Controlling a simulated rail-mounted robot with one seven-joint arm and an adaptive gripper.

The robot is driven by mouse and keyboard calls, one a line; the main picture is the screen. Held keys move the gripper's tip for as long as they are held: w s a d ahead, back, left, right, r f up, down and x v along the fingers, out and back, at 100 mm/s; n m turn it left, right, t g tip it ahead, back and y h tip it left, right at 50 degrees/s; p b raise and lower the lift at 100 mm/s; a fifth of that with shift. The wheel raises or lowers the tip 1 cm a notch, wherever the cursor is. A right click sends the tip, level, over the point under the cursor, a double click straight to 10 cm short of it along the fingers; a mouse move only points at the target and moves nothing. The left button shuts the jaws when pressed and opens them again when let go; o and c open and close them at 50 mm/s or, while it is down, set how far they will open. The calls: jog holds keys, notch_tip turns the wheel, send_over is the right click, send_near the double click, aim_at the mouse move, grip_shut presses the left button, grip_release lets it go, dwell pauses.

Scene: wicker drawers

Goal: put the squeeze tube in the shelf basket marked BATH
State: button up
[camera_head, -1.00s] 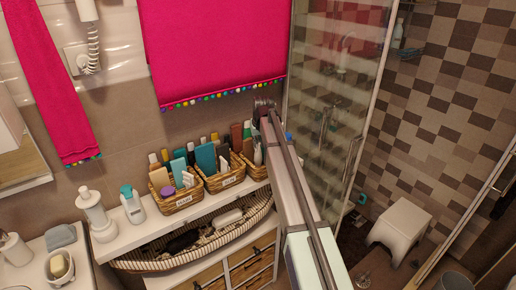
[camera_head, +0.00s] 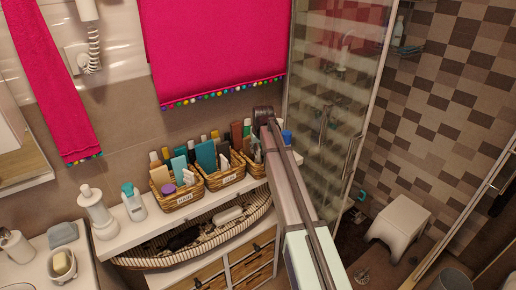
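My arm reaches up from the bottom edge, and its dark end (camera_head: 263,115) is above the right end of the shelf. My gripper's fingers do not show clearly, so I cannot tell whether they hold anything. Three wicker baskets stand in a row on the white shelf: a left basket (camera_head: 183,200), a middle basket (camera_head: 224,181) and a right basket (camera_head: 254,168) partly behind my arm. The left and middle ones carry white labels too small to read for sure; no BATH label is legible. I cannot pick out the squeeze tube with certainty.
Bottles and boxes fill the baskets. A white pump bottle (camera_head: 96,210) and a teal-topped bottle (camera_head: 132,203) stand at the shelf's left. Below is a long striped basket (camera_head: 150,261) holding dark and white items. A glass shower panel (camera_head: 325,120) stands right of my arm.

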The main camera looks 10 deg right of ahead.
jog(key=shift+r, duration=0.25)
jog(key=b+v, duration=0.3)
jog(key=v, duration=0.8)
jog(key=shift+s+r, duration=0.15)
jog(key=shift+r, duration=0.25)
